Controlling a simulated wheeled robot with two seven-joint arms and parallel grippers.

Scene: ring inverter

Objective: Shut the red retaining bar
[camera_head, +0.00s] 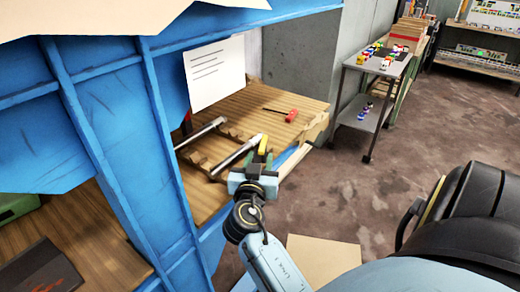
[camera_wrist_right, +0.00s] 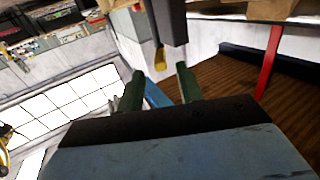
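A red upright bar (camera_wrist_right: 268,62), likely the retaining bar, stands at the right of the right wrist view, beside the wooden deck. In the head view a small dark red piece (camera_head: 187,122) shows by the blue post; I cannot tell if it is the same bar. My right gripper (camera_head: 262,162) is at the deck's front edge, near a yellow-tipped part (camera_head: 263,144). In the right wrist view its green fingers (camera_wrist_right: 160,82) are apart with nothing gripped between them. The yellow tip (camera_wrist_right: 160,60) shows just beyond them, on a dark part. My left gripper is not in view.
Silver rods (camera_head: 236,156) and a red-handled screwdriver (camera_head: 292,115) lie on the wooden deck (camera_head: 245,108). A blue frame (camera_head: 125,150) stands at left, with a white sheet (camera_head: 215,72) above the deck. A grey cart (camera_head: 375,65) stands behind; brown floor is open at right.

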